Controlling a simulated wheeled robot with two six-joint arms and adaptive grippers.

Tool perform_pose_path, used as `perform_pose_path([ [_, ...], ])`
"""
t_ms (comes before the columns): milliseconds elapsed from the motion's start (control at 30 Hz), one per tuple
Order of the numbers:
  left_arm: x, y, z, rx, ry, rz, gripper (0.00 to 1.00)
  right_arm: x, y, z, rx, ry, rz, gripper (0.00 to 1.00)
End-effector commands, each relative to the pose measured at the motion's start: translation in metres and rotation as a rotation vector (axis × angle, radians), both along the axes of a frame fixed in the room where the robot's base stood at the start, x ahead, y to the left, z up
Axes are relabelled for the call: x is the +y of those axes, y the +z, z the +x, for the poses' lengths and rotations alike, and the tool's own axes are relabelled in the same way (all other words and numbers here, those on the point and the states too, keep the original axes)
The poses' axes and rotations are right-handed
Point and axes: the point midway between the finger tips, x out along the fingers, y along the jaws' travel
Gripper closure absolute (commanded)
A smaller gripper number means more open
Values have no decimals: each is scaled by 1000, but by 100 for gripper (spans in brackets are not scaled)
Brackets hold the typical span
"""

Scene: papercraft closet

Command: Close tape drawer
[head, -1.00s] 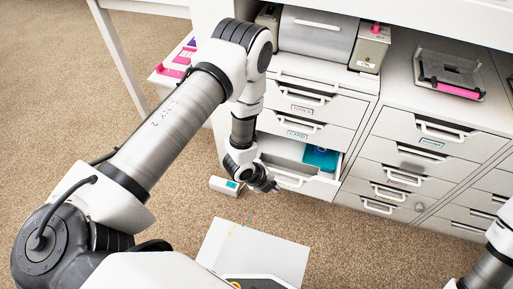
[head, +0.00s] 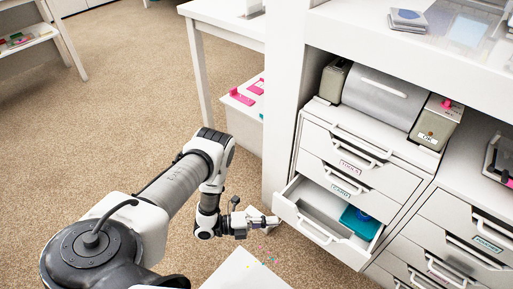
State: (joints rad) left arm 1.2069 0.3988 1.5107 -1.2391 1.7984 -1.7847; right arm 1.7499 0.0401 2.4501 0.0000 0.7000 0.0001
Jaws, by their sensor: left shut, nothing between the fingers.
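The open drawer (head: 299,220) is the third one down in the left cabinet, pulled out, with a teal item (head: 360,222) inside at its right end. Any label on its front is not readable. Its front handle (head: 314,231) faces me. My left gripper (head: 274,221) is shut and empty, just left of the drawer's front left corner. I cannot tell whether it touches the drawer. My right gripper is not in view.
Two shut drawers (head: 355,153) with labels sit above the open one. A second bank of drawers (head: 455,228) stands to the right. A white table leg (head: 204,85) and a low shelf with pink items (head: 244,97) are behind my arm. Carpet is clear at left.

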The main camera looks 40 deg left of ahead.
Motion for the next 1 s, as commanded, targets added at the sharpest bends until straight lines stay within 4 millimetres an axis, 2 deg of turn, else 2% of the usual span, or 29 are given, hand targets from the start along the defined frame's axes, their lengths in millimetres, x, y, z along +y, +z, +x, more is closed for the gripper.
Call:
perform_pose_path([
  [100, -20, -2, 18, -2, -3, -1, 100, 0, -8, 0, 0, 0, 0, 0],
  [300, -19, -2, 49, -1, 0, 1, 100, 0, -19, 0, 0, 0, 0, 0],
  [800, -19, -1, 61, 0, 0, 1, 100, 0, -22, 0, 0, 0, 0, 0],
  [867, -20, -2, 70, -3, -2, 1, 100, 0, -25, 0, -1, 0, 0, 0],
  [1000, -21, -4, 102, -6, -1, 3, 100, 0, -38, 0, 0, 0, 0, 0],
])
